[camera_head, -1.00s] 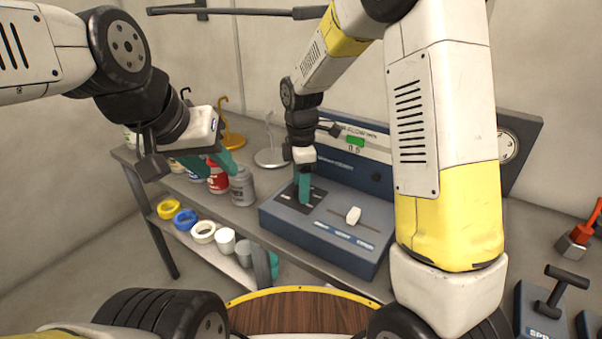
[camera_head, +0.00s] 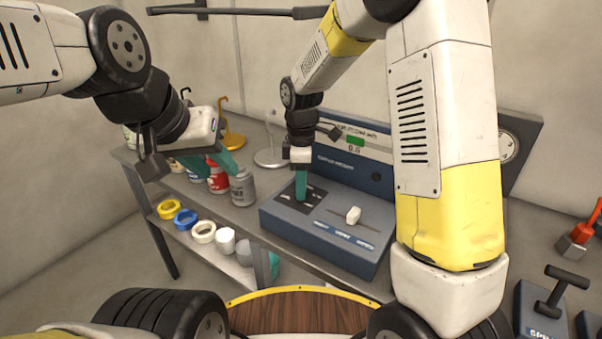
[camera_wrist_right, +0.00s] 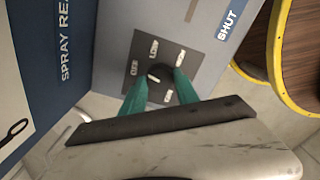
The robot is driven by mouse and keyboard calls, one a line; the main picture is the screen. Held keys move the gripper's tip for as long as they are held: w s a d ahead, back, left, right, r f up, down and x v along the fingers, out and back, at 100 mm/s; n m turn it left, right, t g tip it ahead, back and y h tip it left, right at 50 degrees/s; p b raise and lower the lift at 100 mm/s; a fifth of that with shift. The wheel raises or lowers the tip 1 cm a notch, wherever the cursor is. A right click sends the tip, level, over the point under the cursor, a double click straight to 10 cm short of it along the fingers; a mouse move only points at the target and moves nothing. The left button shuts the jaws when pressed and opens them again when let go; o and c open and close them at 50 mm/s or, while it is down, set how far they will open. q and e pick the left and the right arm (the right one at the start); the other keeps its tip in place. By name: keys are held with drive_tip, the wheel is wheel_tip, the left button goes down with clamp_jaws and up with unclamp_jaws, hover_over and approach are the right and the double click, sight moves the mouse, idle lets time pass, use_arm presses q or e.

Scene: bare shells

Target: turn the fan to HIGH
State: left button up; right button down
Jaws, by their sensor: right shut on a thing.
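The fan control is a dark square dial plate on the sloped top of a blue-grey control box (camera_head: 335,262). In the right wrist view the dial plate (camera_wrist_right: 150,92) has a small knob (camera_wrist_right: 157,73) ringed by several white labels; one seems to read LOW, the others are hard to read. My right gripper (camera_head: 301,197) points down onto the plate. In the right wrist view my right gripper (camera_wrist_right: 155,82) has its teal fingers on either side of the knob, shut on it. The knob's pointer direction is unclear. My left gripper (camera_head: 208,165) is open and empty above the shelf.
A white slider (camera_head: 353,215) sits right of the dial on the box. A panel behind carries a small green display (camera_head: 355,141). Coloured rings and cups line the lower shelf (camera_head: 203,232). A lever unit (camera_head: 548,305) stands at right.

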drive_tip(key=m, duration=0.5)
drive_tip(key=shift+m, duration=0.3)
drive_tip(key=m, duration=0.5)
drive_tip(key=shift+m, duration=0.3)
drive_tip(key=m, duration=1)
drive_tip(key=c, duration=0.9)
unclamp_jaws()
